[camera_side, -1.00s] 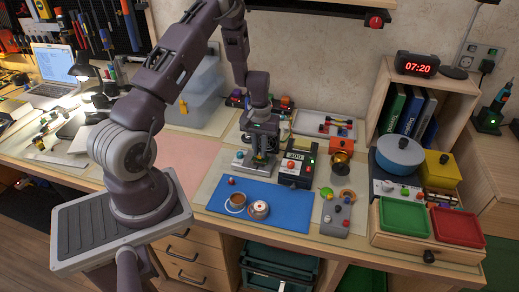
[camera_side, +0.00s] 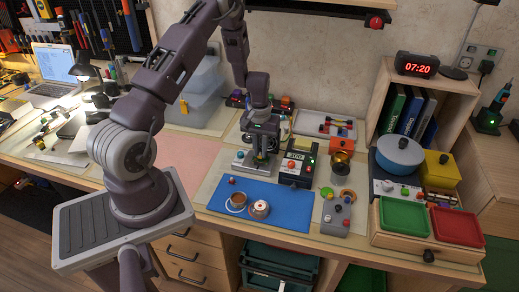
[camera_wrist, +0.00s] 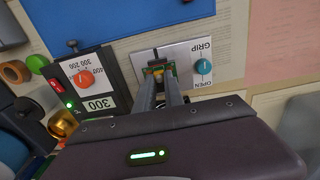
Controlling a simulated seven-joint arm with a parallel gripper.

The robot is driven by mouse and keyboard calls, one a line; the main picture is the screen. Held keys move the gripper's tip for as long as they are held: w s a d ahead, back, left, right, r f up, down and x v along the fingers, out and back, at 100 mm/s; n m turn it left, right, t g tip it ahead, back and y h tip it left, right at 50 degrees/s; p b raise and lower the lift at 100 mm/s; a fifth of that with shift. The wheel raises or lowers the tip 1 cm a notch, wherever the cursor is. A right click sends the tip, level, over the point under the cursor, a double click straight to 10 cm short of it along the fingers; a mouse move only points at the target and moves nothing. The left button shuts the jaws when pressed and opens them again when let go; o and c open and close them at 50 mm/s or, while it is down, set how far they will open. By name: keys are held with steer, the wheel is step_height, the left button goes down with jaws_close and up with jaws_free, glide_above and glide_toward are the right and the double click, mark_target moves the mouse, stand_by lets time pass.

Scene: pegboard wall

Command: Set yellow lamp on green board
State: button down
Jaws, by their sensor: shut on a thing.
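My gripper (camera_wrist: 160,76) points down at a grey-white fixture with a dial marked GRIP and OPEN. In the side view, my gripper (camera_side: 263,158) is right over this fixture (camera_side: 243,164). The fingers are nearly together, shut on a small yellow piece, apparently the yellow lamp (camera_wrist: 157,70), mostly hidden between the fingertips. A small green board (camera_wrist: 149,74) shows at the fixture, just around the fingertips. I cannot tell whether the lamp touches the board or is just above it.
A black box reading 300 (camera_wrist: 88,82), with a red-orange knob, stands close beside the fixture. A brass-coloured cup (camera_side: 341,163) is farther right. A red tray (camera_side: 457,226) and green tray are at right.

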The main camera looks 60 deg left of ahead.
steer(key=shift+s+d+f, duration=0.1)
steer(key=shift+d+f, duration=0.05)
steer(key=shift+f, duration=0.45)
steer(key=shift+s+d+f, duration=0.1)
steer(key=shift+d+f, duration=0.05)
steer(key=shift+f, duration=0.4)
steer(key=c, duration=1.3)
jaws_free()
steer(key=shift+w, duration=0.1)
steer(key=shift+c, duration=0.2)
steer(key=shift+w+r, duration=0.2)
steer(key=shift+r, duration=1.2)
steer(key=shift+s+a+r, duration=0.1)
steer(key=shift+r, duration=0.65)
steer(key=shift+s+a+r, duration=0.1)
steer(key=shift+r, duration=0.65)
